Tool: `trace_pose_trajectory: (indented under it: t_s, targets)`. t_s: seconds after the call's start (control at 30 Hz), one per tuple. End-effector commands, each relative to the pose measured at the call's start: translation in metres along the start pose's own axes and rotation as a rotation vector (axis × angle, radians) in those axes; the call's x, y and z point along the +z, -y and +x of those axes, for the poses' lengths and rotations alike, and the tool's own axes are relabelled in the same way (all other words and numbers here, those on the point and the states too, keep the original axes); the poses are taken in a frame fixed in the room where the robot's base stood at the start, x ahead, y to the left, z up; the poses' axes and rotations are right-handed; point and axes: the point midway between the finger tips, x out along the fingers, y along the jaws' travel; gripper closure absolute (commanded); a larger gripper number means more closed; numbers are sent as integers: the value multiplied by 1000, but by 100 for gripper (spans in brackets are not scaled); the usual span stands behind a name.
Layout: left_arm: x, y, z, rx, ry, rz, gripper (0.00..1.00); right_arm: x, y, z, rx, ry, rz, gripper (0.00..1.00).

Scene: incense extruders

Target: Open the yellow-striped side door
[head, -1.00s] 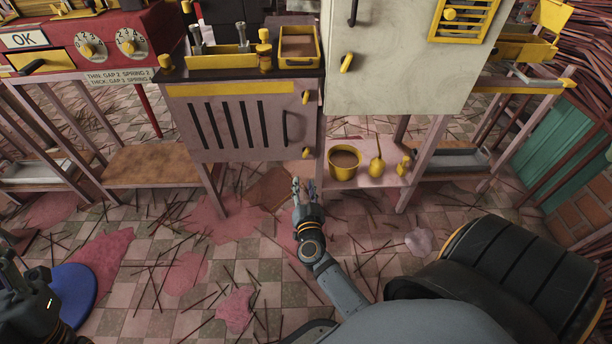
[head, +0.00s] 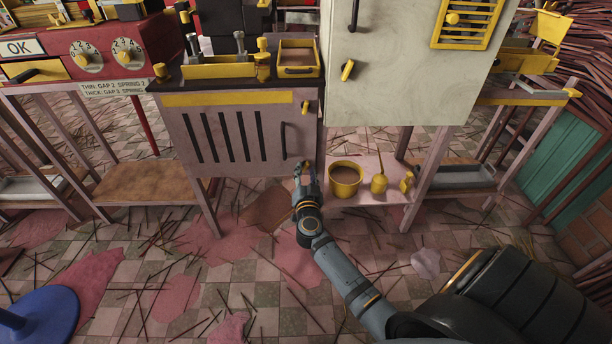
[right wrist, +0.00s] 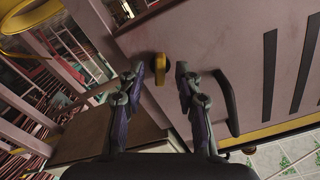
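The pale pink-grey side door (head: 192,140) has a yellow stripe (head: 230,104) along its top, several black slots and a black vertical handle (head: 283,140). It looks shut. A small yellow upper latch (head: 306,107) and a yellow lower latch (head: 307,165) are at its right edge. My right gripper (head: 306,173) is at the lower latch. In the right wrist view my right gripper (right wrist: 160,75) is open, with one finger on each side of a yellow latch (right wrist: 160,69); contact is unclear. The black handle (right wrist: 228,103) is beside the right finger. My left gripper is out of view.
A yellow bucket (head: 345,184) and a yellow round-bodied bottle (head: 378,184) stand on the low shelf right of my gripper. A white cabinet (head: 395,75) is above them. The red machine (head: 75,45) is at left. The floor before the door holds scattered sticks.

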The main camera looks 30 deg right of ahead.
Motion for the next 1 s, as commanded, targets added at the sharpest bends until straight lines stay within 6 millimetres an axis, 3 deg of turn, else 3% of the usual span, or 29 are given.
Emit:
trace_pose_trajectory:
  t_s: [0.27,0.5,0.87,1.0]
  targets:
    - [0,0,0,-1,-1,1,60,0,0,2,0,0,-1,67]
    - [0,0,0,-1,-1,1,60,0,0,1,0,0,0,100]
    - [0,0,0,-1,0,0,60,0,0,1,0,0,0,100]
    - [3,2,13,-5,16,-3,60,-5,2,2,2,0,-33,100]
